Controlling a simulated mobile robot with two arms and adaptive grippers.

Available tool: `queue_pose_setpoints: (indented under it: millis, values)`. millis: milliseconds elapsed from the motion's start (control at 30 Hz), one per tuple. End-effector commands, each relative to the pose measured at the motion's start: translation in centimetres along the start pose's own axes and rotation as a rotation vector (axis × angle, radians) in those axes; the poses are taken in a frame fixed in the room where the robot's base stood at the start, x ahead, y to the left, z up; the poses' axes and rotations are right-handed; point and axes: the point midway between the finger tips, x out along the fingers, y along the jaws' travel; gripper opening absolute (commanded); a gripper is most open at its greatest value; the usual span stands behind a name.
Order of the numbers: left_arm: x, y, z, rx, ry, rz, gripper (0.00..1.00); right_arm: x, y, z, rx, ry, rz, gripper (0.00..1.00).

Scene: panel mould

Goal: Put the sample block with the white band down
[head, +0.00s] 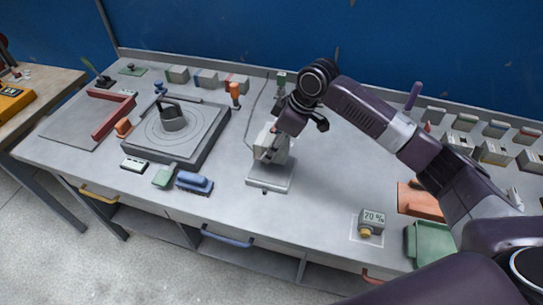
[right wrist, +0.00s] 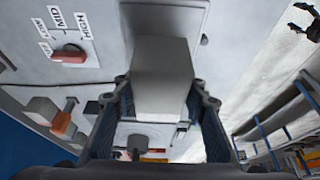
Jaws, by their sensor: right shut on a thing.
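My right gripper (head: 273,140) is at a small grey stand (head: 268,175) in the middle of the bench. In the right wrist view the gripper (right wrist: 165,105) is shut on a plain grey block (right wrist: 165,75), held between both fingers. No white band shows on its visible faces, so I cannot tell if it is the sample block named. Whether it touches the stand is hidden by the gripper. Dark finger-like shapes (right wrist: 307,20) at the right wrist view's upper right may be my left gripper; their state is unclear.
Blocks with green, blue and red bands (head: 206,78) stand along the back. A round-plated machine (head: 180,135) is on the left, with a blue brush (head: 194,183) before it. A small 70 % display (head: 372,217) stands front right.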

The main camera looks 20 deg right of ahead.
Motion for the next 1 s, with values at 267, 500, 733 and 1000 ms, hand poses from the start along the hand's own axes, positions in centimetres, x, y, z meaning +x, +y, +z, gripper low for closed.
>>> queue_pose_setpoints:
  millis: [267,500,733,1000]
  values:
    - [-0.7,-0.6,0.2,-0.003,-0.004,-0.007,0.62,2.5,0.0,1.0,0.001,0.0,-0.001,0.04]
    - [-1.0,0.7,-0.1,-0.007,-0.001,0.008,0.62,4.8,0.1,1.9,-0.001,0.002,0.002,0.04]
    - [-0.9,1.0,-0.1,-0.003,-0.001,0.012,0.62,4.9,0.1,1.9,-0.001,0.003,0.002,0.04]
    - [-0.9,0.6,0.0,-0.001,-0.002,0.007,0.62,5.2,0.0,2.1,0.0,0.0,0.001,0.56]
